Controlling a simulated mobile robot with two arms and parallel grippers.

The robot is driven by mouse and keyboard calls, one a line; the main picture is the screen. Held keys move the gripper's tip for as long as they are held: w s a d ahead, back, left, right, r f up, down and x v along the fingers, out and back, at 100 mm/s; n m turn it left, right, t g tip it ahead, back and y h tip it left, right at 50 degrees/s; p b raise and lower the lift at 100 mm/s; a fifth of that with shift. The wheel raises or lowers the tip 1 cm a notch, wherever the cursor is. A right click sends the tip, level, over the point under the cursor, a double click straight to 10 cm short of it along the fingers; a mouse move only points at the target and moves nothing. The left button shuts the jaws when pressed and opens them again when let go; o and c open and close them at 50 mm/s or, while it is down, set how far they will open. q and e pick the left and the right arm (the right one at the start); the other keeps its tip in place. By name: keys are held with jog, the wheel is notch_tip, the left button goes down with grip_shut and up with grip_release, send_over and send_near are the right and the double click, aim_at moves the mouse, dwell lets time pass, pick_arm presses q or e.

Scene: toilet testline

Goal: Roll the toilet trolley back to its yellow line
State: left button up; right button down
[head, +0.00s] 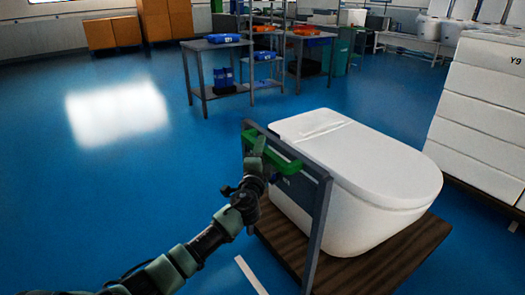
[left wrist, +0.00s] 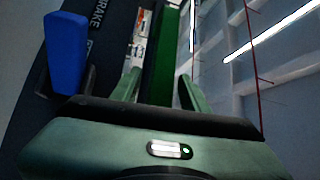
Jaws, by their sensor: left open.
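The toilet trolley has a dark brown wooden deck (head: 405,258) and an upright grey frame (head: 318,225) with a green handle bar (head: 284,162). A white toilet (head: 365,170) sits on the deck. My left gripper (head: 258,150) is at the left part of the green bar. In the left wrist view its two fingers (left wrist: 160,88) stand apart, with the green bar (left wrist: 166,65) showing between them. A blue lever (left wrist: 66,60) beside lettering reading "BRAKE" shows at the left there. No yellow line is clearly seen. My right gripper is not in view.
A pale floor strip (head: 251,275) lies left of the trolley. Stacked white boxes (head: 485,105) stand close on the right. Grey workbenches (head: 212,62) with blue and red bins stand behind. The blue floor (head: 120,165) to the left is clear.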

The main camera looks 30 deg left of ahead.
pick_arm(q)
grip_shut()
jog(key=shift+f, duration=0.1)
dwell(1.2)
